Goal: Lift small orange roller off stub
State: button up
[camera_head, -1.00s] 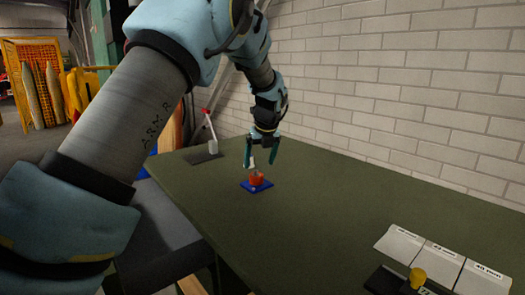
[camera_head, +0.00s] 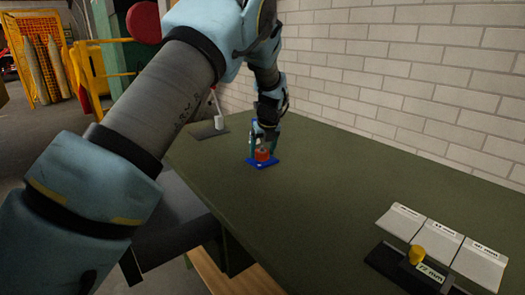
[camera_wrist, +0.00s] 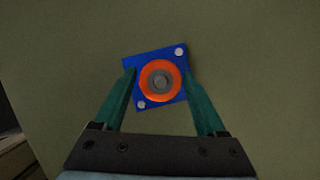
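The small orange roller (camera_head: 262,155) sits on a blue square base plate (camera_head: 253,163) on the green table. In the wrist view the roller (camera_wrist: 147,84) is an orange ring around a grey round stub (camera_wrist: 160,82), with the blue plate (camera_wrist: 140,68) under it. My gripper (camera_head: 264,150) is down at the roller. In the wrist view its two green fingers (camera_wrist: 160,76) stand apart, one on each side of the roller. A gap seems to show between each finger and the ring. Finger height against the roller is hard to tell.
A white lever with a dark base (camera_head: 208,132) stands behind, at the table's left edge. White labelled cards (camera_head: 436,240) and a dark block with a yellow knob (camera_head: 417,253) are at the front right. A brick wall (camera_head: 420,90) runs along the back. The middle of the table (camera_head: 330,200) is clear.

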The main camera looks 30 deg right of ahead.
grip_shut()
jog(key=shift+r+p, duration=2.55)
jog(key=shift+r, duration=0.7)
